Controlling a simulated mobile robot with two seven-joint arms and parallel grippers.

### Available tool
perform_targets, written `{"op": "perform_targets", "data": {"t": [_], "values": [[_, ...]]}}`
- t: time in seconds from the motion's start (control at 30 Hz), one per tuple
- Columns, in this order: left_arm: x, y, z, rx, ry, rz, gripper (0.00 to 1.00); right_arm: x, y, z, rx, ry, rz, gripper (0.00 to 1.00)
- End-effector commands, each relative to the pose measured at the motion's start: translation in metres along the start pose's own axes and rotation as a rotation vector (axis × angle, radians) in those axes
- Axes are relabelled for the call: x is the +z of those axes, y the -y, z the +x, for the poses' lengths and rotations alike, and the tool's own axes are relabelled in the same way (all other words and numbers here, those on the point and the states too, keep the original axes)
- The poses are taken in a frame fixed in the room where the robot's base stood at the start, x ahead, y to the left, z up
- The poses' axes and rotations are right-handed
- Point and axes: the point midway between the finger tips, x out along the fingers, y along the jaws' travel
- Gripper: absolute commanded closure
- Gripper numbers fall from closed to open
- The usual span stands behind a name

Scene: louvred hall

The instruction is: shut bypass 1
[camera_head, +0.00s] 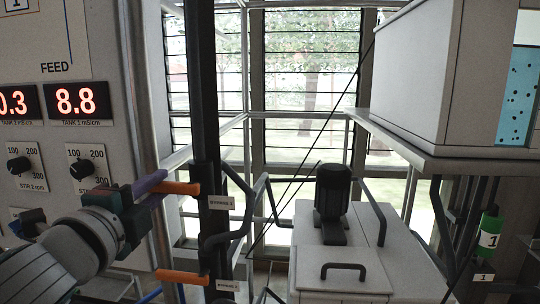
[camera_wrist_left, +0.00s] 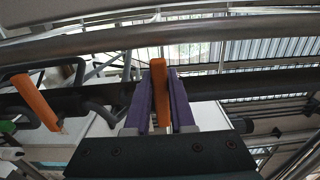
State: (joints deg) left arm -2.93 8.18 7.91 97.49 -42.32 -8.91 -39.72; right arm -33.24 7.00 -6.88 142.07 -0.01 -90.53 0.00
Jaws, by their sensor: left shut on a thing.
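Two orange bypass levers stick out to the left from a dark vertical pipe, one above the other. The upper lever (camera_head: 178,188) has a small tag beside it; the lower lever (camera_head: 183,278) has another. The tags are too small for me to read their numbers surely. My left gripper (camera_head: 152,184) has purple fingers and is shut on the upper lever, which lies nearly level. In the left wrist view, an orange lever (camera_wrist_left: 158,80) stands between the purple fingers (camera_wrist_left: 160,105). The other orange lever (camera_wrist_left: 36,102) shows at the left, apart from the gripper. My right gripper is not in view.
A panel with red displays (camera_head: 76,99) and knobs stands at the left. Bent dark pipes (camera_head: 262,190) run right of the levers. A white cabinet (camera_head: 345,262) with a black motor (camera_head: 332,195) stands beyond, and a shelf (camera_head: 440,158) holds a large box at the right.

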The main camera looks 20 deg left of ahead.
Motion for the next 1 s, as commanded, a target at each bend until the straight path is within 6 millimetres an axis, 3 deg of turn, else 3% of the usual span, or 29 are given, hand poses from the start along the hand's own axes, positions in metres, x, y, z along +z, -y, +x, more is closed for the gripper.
{"op": "perform_targets", "data": {"t": [0.03, 0.33, 0.63, 1.0], "values": [[-0.002, 0.0, 0.0, 0.0, -0.004, 0.002, 0.75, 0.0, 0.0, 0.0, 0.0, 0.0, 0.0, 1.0], [-0.001, 0.0, 0.0, 0.0, -0.003, 0.005, 0.43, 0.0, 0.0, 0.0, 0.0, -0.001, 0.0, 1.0], [-0.001, 0.0, -0.005, 0.001, -0.003, 0.006, 0.43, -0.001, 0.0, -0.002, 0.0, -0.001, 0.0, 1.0], [-0.001, 0.0, -0.053, 0.002, -0.001, 0.005, 0.43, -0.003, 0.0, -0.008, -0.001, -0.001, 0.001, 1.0]]}}
